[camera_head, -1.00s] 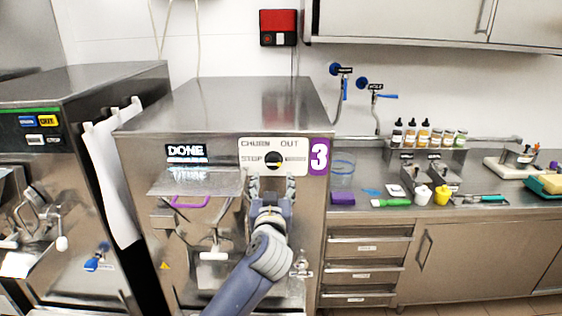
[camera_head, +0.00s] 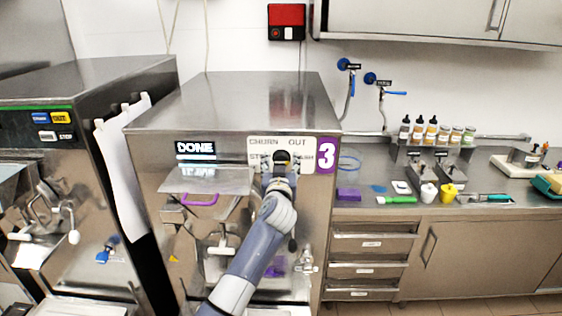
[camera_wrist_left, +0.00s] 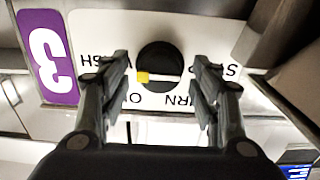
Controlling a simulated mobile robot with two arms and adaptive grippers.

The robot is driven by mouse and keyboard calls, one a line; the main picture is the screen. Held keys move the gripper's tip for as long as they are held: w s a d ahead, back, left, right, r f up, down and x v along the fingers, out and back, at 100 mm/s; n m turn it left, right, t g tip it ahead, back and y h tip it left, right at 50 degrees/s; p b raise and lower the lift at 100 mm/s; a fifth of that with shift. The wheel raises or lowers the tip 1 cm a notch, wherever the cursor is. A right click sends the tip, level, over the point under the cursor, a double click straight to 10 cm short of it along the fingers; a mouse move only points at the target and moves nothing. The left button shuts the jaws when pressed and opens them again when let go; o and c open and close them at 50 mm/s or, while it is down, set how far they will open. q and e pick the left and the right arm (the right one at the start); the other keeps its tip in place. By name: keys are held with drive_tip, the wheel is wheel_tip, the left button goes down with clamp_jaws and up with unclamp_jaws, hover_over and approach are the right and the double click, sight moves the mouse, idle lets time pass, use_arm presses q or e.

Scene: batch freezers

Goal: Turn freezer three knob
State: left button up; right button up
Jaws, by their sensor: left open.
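Freezer three has a purple "3" label (camera_head: 326,155) and a white dial panel. Its round black knob (camera_wrist_left: 160,60) has a yellow mark and a thin white line, facing lower left in the upside-down wrist view, near the OUT and wash lettering. My left gripper (camera_head: 283,160) is at the panel and hides most of the knob in the head view. In the wrist view, its open fingers (camera_wrist_left: 161,65) stand on either side of the knob. I cannot tell whether they touch it. My right gripper is in neither view.
The freezer's display (camera_head: 195,150) reads DONE. A clear guard (camera_head: 205,180) with a purple handle (camera_head: 200,200) sits left of my arm. Another freezer (camera_head: 45,130) with a hanging white cloth (camera_head: 122,165) stands left. A counter (camera_head: 420,205) with bottles and tools is right.

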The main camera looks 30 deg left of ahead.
use_arm(q)
drive_tip(key=shift+c, duration=0.4)
drive_tip(key=c, duration=0.9)
